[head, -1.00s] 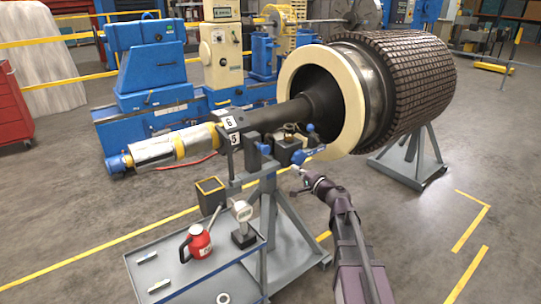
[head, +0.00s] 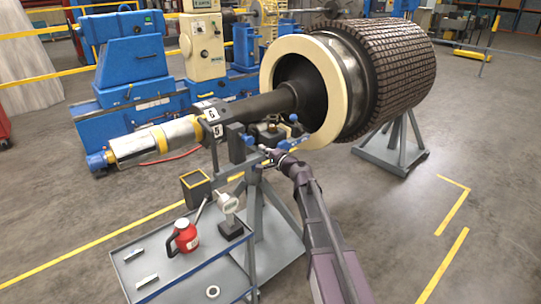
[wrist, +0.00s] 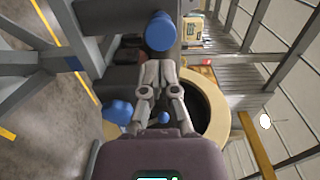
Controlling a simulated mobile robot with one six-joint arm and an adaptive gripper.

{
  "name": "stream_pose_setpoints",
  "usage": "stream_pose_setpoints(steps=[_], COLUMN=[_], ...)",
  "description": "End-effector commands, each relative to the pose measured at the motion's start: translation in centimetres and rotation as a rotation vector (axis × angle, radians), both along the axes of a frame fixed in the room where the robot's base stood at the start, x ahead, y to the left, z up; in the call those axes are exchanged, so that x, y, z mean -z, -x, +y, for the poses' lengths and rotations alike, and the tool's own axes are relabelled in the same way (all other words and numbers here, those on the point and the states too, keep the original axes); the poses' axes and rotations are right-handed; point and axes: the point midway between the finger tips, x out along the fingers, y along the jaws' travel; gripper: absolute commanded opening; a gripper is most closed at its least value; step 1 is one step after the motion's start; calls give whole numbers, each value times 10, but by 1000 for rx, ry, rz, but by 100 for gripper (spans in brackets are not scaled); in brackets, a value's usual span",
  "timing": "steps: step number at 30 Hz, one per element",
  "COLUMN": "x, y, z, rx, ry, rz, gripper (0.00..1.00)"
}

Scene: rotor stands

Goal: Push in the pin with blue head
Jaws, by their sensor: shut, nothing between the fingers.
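A pin with a blue head (head: 249,140) sits at the dark bracket on the stand under the shaft. In the wrist view its round blue head (wrist: 160,32) faces me, just beyond my fingertips. My gripper (head: 264,151) is shut and empty, to the right of the blue head in the head view. In the wrist view my gripper (wrist: 160,70) has its fingertips together, close below the blue head; I cannot tell whether they touch it. The pin's shank is hidden.
Another blue knob (head: 293,118) and a blue clamp part (head: 286,144) are close to my gripper. The large rotor (head: 385,75) with its cream ring (head: 330,125) rises behind. A tray (head: 128,250) holds a red can (head: 186,236) and a gauge (head: 229,204). Floor at right is clear.

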Motion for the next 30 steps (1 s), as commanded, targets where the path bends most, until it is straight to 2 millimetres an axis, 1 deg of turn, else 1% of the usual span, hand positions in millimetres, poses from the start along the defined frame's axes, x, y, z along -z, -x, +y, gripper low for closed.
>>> stream_pose_setpoints(steps=[1,3,9,15,26,30], x=[0,0,0,0,0,0], y=[-10,-18,-34,-40,-41,-51], z=[5,11,24,29,30,36], rx=[-1,-1,0,0,0,0], ry=[0,0,0,0,0,0], rz=[0,0,0,0,0,0], gripper=[0,0,0,0,0,0])
